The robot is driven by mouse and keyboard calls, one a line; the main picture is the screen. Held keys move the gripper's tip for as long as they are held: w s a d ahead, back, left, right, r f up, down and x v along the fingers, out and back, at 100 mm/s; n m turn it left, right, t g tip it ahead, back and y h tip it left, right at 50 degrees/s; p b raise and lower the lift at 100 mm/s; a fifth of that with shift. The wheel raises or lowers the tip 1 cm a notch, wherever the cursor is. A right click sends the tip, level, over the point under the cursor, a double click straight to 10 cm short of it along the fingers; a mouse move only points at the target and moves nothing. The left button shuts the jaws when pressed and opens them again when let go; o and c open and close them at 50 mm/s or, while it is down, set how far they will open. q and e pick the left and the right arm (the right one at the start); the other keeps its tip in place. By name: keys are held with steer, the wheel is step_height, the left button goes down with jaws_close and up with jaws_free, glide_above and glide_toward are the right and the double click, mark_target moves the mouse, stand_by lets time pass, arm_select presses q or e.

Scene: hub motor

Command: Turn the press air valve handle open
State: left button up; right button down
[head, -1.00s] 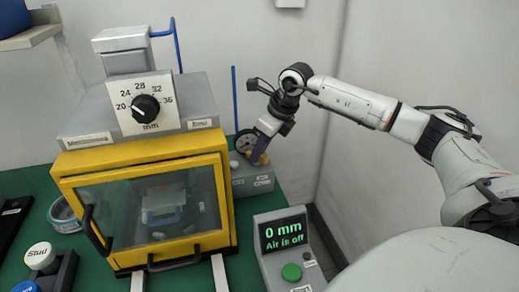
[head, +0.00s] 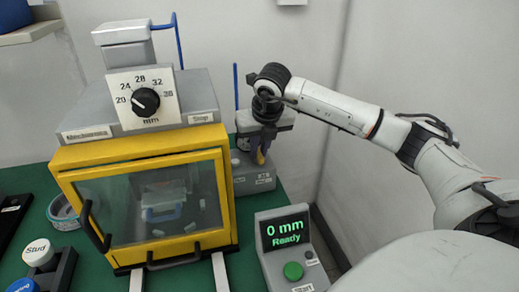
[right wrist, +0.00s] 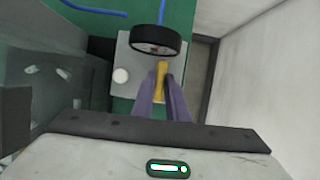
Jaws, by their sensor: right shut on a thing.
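The air valve is a grey box (head: 255,182) behind and right of the yellow press, with a yellow handle (right wrist: 161,80) on it. In the right wrist view the handle lies between the purple fingers of my right gripper (right wrist: 164,98), which is shut on it. In the head view my right gripper (head: 258,156) reaches down onto the valve, and its fingers partly hide the handle. A black round gauge (right wrist: 154,41) and a white knob (right wrist: 121,75) sit on the same box. The control box display (head: 286,230) reads "0 mm" and "Ready". My left gripper is not in view.
The yellow press (head: 145,200) with its glass door stands left of the valve. A blue air hose (head: 236,90) rises behind the valve. A grey wall is close on the right.

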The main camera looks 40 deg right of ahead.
steer(key=shift+r, duration=0.1)
stand_by(0.5)
steer(key=c, duration=1.7)
jaws_free()
steer(key=shift+c, duration=0.2)
steer(key=v, duration=1)
steer(key=shift+s+a, duration=0.15)
